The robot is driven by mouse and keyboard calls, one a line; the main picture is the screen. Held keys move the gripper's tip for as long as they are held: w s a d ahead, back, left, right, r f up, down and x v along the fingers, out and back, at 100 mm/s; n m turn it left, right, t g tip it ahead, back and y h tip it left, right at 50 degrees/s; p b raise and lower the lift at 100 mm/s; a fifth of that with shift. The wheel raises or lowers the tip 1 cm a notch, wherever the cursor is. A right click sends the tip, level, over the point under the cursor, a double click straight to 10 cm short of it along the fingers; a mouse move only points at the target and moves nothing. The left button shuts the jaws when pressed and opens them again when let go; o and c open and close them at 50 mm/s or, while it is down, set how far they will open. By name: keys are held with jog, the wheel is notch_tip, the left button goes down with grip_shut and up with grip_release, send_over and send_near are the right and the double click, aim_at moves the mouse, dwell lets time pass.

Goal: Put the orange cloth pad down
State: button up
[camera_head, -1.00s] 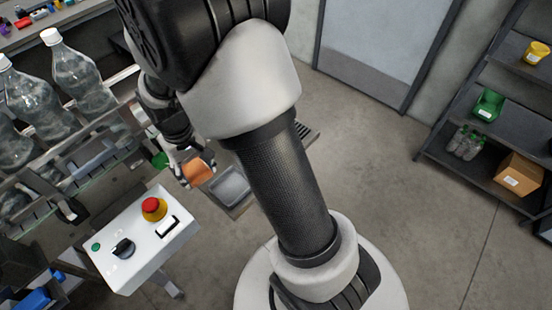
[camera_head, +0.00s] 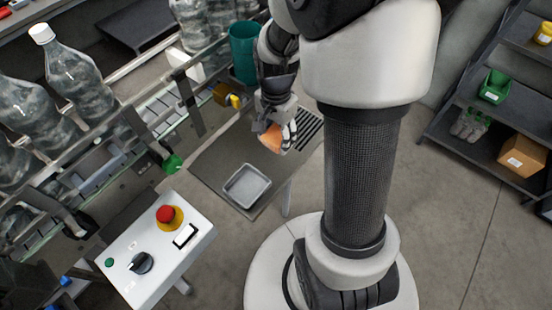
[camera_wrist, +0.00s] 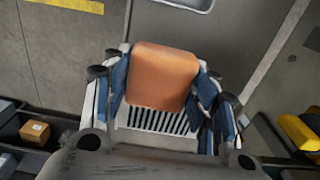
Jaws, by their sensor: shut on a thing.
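The orange cloth pad (camera_head: 271,138) is held between the fingers of my gripper (camera_head: 277,130). In the wrist view the pad (camera_wrist: 162,76) sits between the two blue-lined fingers of my gripper (camera_wrist: 162,85), which are shut on it. The pad is over the right part of a grey side table (camera_head: 214,157), by a slotted dark grille (camera_head: 309,130). Slots also show just below the pad in the wrist view. I cannot tell whether the pad touches the table.
An empty grey tray (camera_head: 247,186) lies on the table's near part. A teal cup (camera_head: 243,52) and a yellow object (camera_head: 235,101) are behind. A control box with a red button (camera_head: 166,214) stands front left. Large bottles (camera_head: 75,72) line the conveyor at left.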

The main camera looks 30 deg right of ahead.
aim_at(276, 163)
notch_tip(276, 163, down, 11)
jog(key=shift+r+b, duration=0.15)
jog(key=shift+b, duration=1.1)
jog(key=shift+f, duration=0.2)
jog(key=o, duration=1.1)
jog(key=shift+r, duration=0.1)
